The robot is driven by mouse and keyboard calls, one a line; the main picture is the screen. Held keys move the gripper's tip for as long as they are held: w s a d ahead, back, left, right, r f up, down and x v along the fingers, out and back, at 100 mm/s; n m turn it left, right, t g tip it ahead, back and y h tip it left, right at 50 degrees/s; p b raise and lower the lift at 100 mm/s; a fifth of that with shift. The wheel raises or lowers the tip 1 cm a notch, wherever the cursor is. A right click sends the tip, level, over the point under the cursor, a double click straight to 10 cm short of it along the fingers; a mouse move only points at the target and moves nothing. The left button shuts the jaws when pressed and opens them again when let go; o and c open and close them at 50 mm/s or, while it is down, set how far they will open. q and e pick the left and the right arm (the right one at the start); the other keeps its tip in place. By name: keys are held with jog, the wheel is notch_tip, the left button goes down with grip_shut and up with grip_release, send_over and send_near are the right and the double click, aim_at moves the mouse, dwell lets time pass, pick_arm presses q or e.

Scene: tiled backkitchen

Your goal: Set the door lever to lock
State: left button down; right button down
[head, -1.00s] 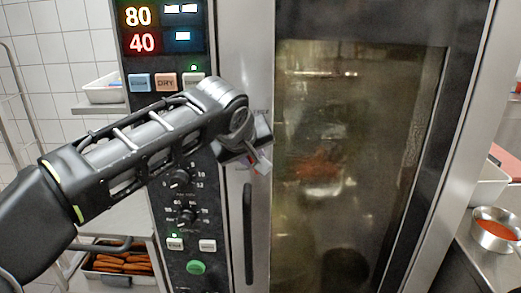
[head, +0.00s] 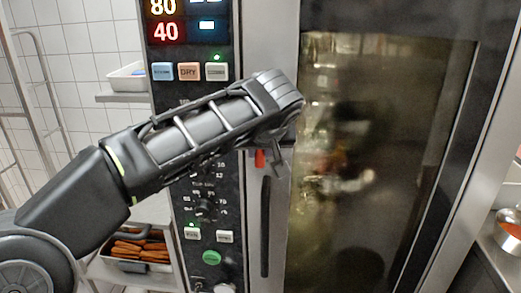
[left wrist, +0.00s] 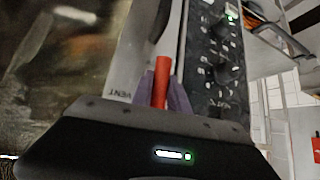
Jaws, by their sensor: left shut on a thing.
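A red lever (head: 259,158), which I take for the door lever, sits on the steel strip between the oven's control panel and its glass door. In the head view only a small red part shows below my left gripper (head: 270,160); the wrist hides the rest. In the left wrist view the red lever (left wrist: 160,82) stands between the two purplish fingers of the left gripper (left wrist: 162,95), which is shut on it. A long black upright handle (head: 265,228) is just below it on the door's edge. My right gripper is not in view.
The black control panel (head: 203,226) with knobs and buttons is left of the lever, close behind my forearm. The glass door (head: 385,160) is closed at the right. A tray of sausages (head: 140,250) is at lower left, a steel counter (head: 490,262) at far right.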

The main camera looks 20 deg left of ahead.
pick_arm(q)
jog(key=c, duration=1.3)
grip_release()
jog(key=v, duration=0.7)
jog(key=shift+s+r, duration=0.2)
jog(key=shift+s, duration=0.05)
jog(key=shift+d, duration=0.1)
